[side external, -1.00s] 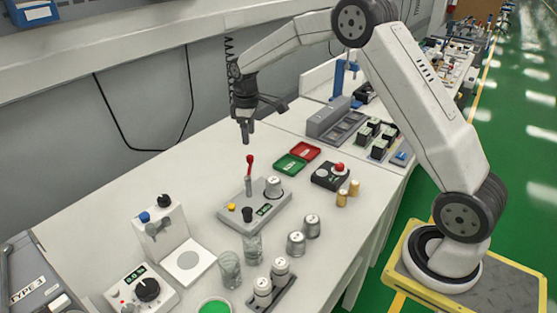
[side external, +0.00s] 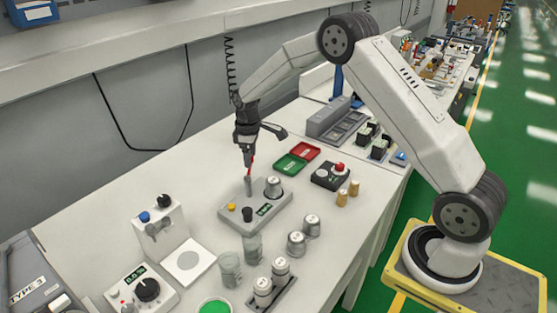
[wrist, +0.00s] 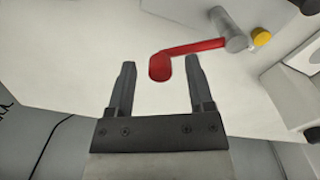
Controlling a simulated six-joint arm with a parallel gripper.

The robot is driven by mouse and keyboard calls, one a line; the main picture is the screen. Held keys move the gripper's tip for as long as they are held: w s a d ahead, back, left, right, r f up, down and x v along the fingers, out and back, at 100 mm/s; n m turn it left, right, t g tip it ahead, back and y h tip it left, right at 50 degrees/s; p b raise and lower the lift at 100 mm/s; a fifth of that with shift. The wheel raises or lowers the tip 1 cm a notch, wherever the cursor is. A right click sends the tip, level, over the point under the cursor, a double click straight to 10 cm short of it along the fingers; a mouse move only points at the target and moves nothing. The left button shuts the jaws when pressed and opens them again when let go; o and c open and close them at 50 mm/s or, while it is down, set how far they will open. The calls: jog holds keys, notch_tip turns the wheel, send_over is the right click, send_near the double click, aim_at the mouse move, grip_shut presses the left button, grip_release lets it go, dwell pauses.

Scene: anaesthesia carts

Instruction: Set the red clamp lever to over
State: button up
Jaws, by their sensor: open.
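The red clamp lever (side external: 252,162) stands roughly upright on the grey fixture box (side external: 225,214) in the side view. Its upper part is partly hidden by my gripper (side external: 248,162), which points down at it from above. In the wrist view the red lever (wrist: 195,48) runs from a grey cylindrical pivot (wrist: 229,30) to a rounded red end. The jaws are open, and contact with the lever cannot be told.
A metal cylinder (side external: 273,187), a black knob (side external: 247,214) and a yellow button (side external: 231,206) are on the same box. Green (side external: 290,164) and red (side external: 305,151) trays lie behind. Glass beakers (side external: 230,270) and metal canisters (side external: 296,244) stand in front.

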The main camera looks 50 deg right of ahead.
jog(key=shift+c, duration=0.2)
grip_shut()
dwell(1.3)
